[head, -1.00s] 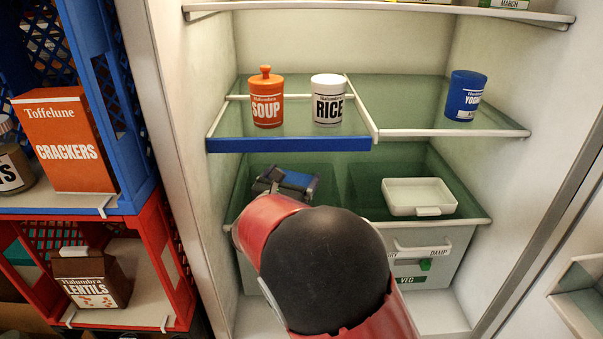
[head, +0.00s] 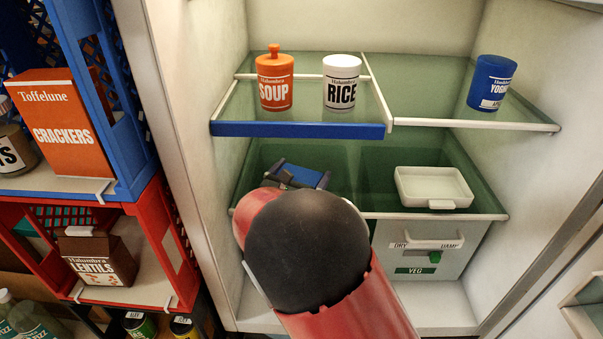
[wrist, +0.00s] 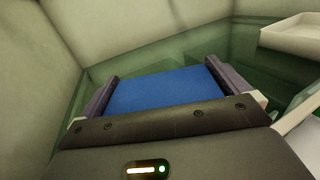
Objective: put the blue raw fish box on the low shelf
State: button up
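The blue raw fish box (head: 309,178) shows as a plain blue face between my gripper's fingers; no label is visible. In the wrist view the blue face (wrist: 165,90) fills the gap between both fingers. My gripper (wrist: 160,88) is shut on it. In the head view my gripper (head: 297,175) is inside the fridge, over the left part of the low green glass shelf (head: 340,165). My arm covers much of the shelf's front left. I cannot tell whether the box touches the shelf.
A white tray (head: 433,188) sits on the low shelf's right half. Above are the orange soup jar (head: 274,82), white rice jar (head: 342,84) and blue yogurt tub (head: 491,84). The upper shelf's blue front edge (head: 297,129) overhangs. The veg drawer (head: 425,255) is below.

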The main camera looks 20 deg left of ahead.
jog(key=shift+r, duration=0.1)
jog(key=shift+s+a, duration=0.1)
jog(key=shift+s, duration=0.1)
jog(key=s+a, duration=0.1)
jog(key=s, duration=1)
jog(key=shift+s+a, duration=0.25)
jog(key=shift+a, duration=0.1)
